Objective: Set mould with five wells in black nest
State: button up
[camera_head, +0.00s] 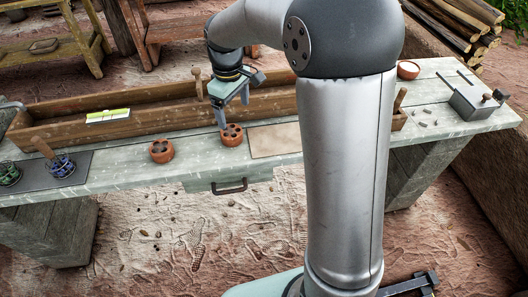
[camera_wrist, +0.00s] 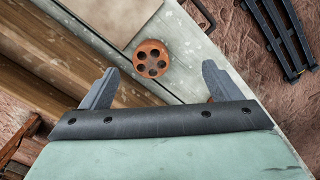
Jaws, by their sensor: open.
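The terracotta mould with five wells (camera_head: 231,135) stands on the bench, just below my gripper (camera_head: 222,118). In the wrist view this mould (camera_wrist: 151,57) shows its wells in a ring, beyond and between my open fingertips (camera_wrist: 160,70). The gripper is empty; I cannot tell how far above the mould it is. A second terracotta mould (camera_head: 161,151) stands to the left; its wells are too small to count surely. At the bench's left end are a blue wire nest (camera_head: 62,166) and a green one (camera_head: 9,175).
A tan board (camera_head: 275,140) lies right of the near mould. A dark mat (camera_head: 82,168) lies under the nests. A grey box (camera_head: 470,104) stands far right.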

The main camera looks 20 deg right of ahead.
jog(key=s+d+m, duration=0.2)
jog(key=s, duration=0.6)
jog(key=s+d+r+m, duration=0.1)
jog(key=s+d+m, duration=0.1)
jog(key=s, duration=0.6)
jog(key=shift+s+m, duration=0.2)
jog(key=shift+m, duration=0.3)
jog(key=shift+o, duration=0.5)
jog(key=s+d+f+m, duration=0.1)
jog(key=s+f+m, duration=0.1)
jog(key=s, duration=0.7)
jog(key=shift+s+d+f+m, duration=0.3)
jog(key=shift+s+f+m, duration=0.1)
jog(key=shift+m, duration=0.2)
jog(key=shift+w+r, duration=0.1)
notch_tip(320, 180, up, 6)
jog(key=m+p, duration=0.3)
jog(key=m, duration=1)
send_over(231, 131)
notch_tip(231, 131, down, 17)
jog(key=p, duration=0.3)
jog(key=shift+r, duration=0.1)
jog(key=shift+w, duration=0.1)
jog(key=c, duration=1.3)
